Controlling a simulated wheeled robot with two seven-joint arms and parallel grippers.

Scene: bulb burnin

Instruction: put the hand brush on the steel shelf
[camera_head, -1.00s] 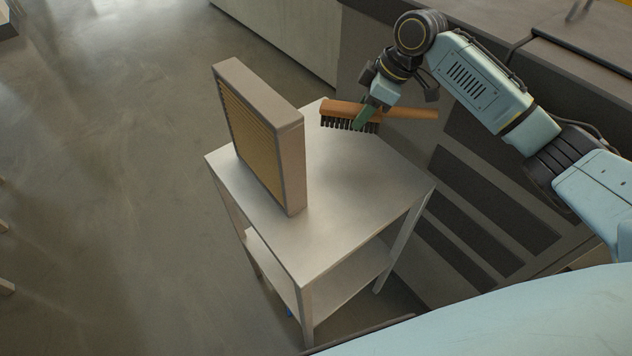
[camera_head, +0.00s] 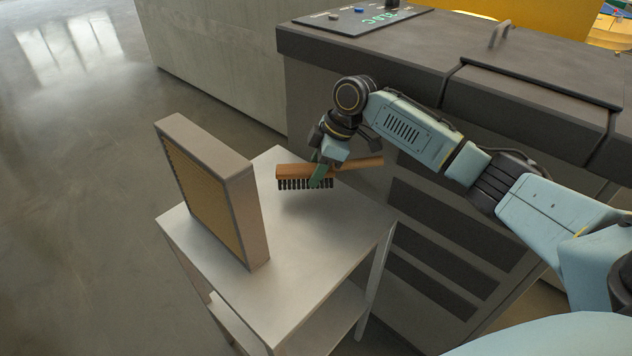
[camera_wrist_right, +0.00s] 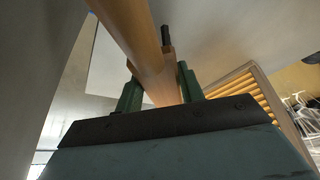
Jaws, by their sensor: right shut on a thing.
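The hand brush (camera_head: 292,171) has a wooden body and dark bristles pointing down. My right gripper (camera_head: 319,176) is shut on it near the middle, with the handle sticking out to the right. The brush is level, just above the far part of the steel shelf's top (camera_head: 300,235); whether the bristles touch it I cannot tell. In the right wrist view the wooden brush (camera_wrist_right: 145,50) passes between the green fingers (camera_wrist_right: 160,92). The steel shelf is a small metal stand with a lower board (camera_head: 325,318). My left gripper is out of view.
A framed filter-like panel (camera_head: 215,195) stands upright on the left of the shelf top. A dark machine (camera_head: 400,55) with a control panel and lid stands behind and to the right. The front right of the shelf top is clear.

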